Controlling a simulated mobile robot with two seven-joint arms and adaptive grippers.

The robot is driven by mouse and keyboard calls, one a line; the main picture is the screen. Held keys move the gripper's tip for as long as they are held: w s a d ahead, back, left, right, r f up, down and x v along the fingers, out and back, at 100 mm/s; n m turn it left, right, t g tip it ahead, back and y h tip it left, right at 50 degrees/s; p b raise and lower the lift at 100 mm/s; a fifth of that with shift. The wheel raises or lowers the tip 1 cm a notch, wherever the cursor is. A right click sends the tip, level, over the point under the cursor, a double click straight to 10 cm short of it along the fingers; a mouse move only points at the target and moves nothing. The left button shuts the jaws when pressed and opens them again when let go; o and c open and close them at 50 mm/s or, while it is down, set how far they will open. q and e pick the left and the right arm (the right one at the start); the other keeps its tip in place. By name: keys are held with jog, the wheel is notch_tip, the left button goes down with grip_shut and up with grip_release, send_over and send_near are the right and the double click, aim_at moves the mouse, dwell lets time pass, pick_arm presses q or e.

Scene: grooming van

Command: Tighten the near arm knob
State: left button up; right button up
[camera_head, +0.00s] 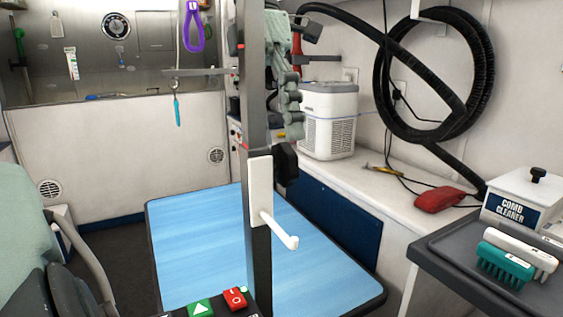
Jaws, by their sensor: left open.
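A dark grey upright post (256,110) stands in the middle of the view. A black knob (286,163) sits on its right side at about mid-height, next to a white plate (260,185) with a white peg (280,230) sticking out. I cannot tell how tight the knob is. My left gripper (48,292) is dark grey and open at the lower left, cut by the frame edge, well apart from the knob. My right gripper is not in view.
A blue table top (195,240) lies behind the post. Red and green buttons (218,303) are at the bottom edge. A grey tray (455,262) with a comb cleaner box (514,208) and brushes stands at right. A sage segmented thing (286,85) hangs beside the upper post.

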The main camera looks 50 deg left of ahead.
aim_at(282, 163)
pick_arm(q)
jog(key=x, duration=0.5)
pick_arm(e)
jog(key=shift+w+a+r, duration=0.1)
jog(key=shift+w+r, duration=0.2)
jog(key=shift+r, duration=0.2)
pick_arm(q)
jog(key=c, duration=1.2)
